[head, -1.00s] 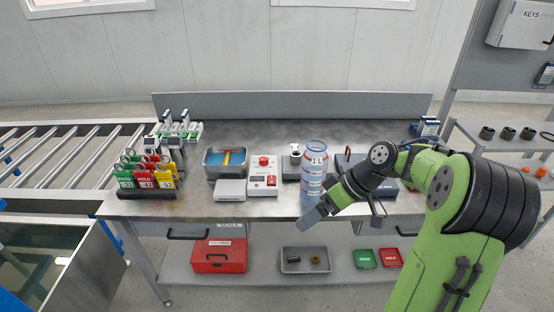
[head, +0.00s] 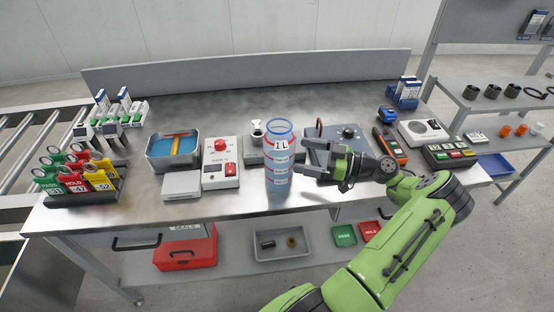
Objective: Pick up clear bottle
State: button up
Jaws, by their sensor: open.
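The clear bottle (head: 279,158) stands upright near the front edge of the steel bench (head: 120,205). It is a tall clear cylinder with a blue rim, red bands and a "1 L" label. My gripper (head: 304,163) is just right of the bottle, sideways, with its dark fingers pointing left toward it. The fingers are open and hold nothing. Whether a fingertip touches the bottle, I cannot tell from this view.
Left of the bottle are a box with a red button (head: 221,165), a grey scale (head: 182,185) and a tray of blue liquid (head: 172,152). Behind my gripper is a grey plate device (head: 348,133). Tag holders (head: 80,178) stand at the left. The bench's back middle is clear.

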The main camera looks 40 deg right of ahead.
aim_at(279, 150)
jog(key=b+x, duration=0.1)
jog(key=x, duration=0.7)
jog(key=shift+r, duration=0.1)
jog(key=shift+c, duration=0.5)
jog(key=c, duration=1.2)
